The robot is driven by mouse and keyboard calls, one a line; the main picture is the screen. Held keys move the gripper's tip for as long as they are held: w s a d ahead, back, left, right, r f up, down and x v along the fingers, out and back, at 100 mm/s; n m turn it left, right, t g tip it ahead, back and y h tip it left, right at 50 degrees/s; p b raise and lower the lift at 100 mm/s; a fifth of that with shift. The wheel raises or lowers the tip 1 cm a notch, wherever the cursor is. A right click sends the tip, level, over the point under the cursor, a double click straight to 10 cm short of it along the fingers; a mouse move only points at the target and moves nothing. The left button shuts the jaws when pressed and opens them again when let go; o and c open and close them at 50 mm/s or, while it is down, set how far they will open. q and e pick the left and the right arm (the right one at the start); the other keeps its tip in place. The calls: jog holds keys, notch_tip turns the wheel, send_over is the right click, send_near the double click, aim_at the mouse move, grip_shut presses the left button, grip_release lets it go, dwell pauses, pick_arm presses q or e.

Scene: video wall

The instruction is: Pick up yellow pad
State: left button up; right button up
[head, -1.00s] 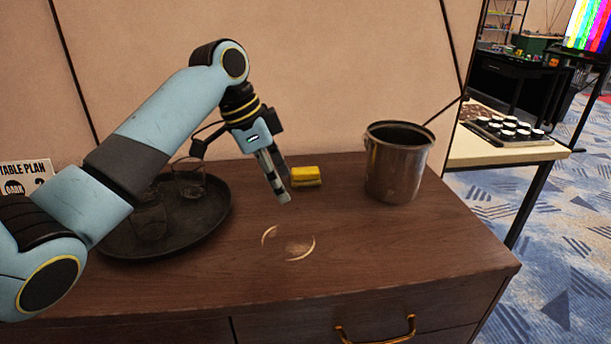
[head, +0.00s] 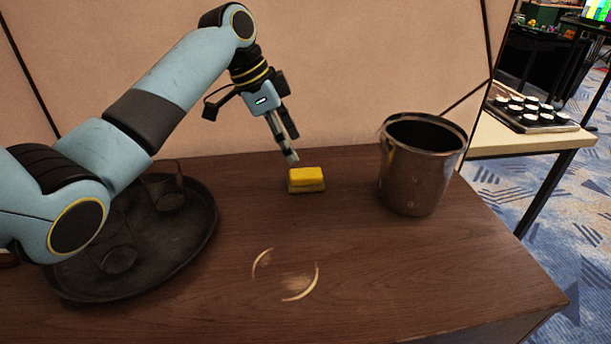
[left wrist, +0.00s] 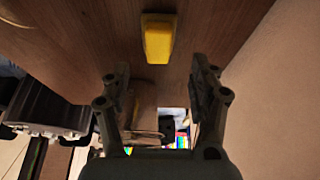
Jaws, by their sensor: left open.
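The yellow pad (head: 306,177) is a small block with a darker underside, lying on the brown wooden cabinet top near the wall. My left gripper (head: 291,148) is just behind and above the pad, pointing down, apart from it. In the left wrist view the pad (left wrist: 158,38) shows at the top middle, beyond the fingertips. The left gripper (left wrist: 160,82) is open there with nothing between its fingers. My right gripper is not in view.
A metal bucket (head: 415,170) stands to the right of the pad. A dark round tray (head: 190,240) with glasses (head: 163,190) is at the left, under my left arm. The cabinet top (head: 380,270) is clear in front, apart from pale curved marks.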

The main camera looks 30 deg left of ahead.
aim_at(304, 172)
pick_arm(q)
jog(key=shift+x, duration=1.05)
jog(key=x, duration=0.4)
jog(key=shift+d+f, duration=0.15)
jog(key=shift+d, duration=0.15)
jog(key=shift+d+f, duration=0.1)
jog(key=shift+f, duration=0.2)
jog(key=shift+w+f, duration=0.1)
jog(key=c, duration=1.1)
notch_tip(304, 172, up, 10)
jog(key=shift+r, duration=0.1)
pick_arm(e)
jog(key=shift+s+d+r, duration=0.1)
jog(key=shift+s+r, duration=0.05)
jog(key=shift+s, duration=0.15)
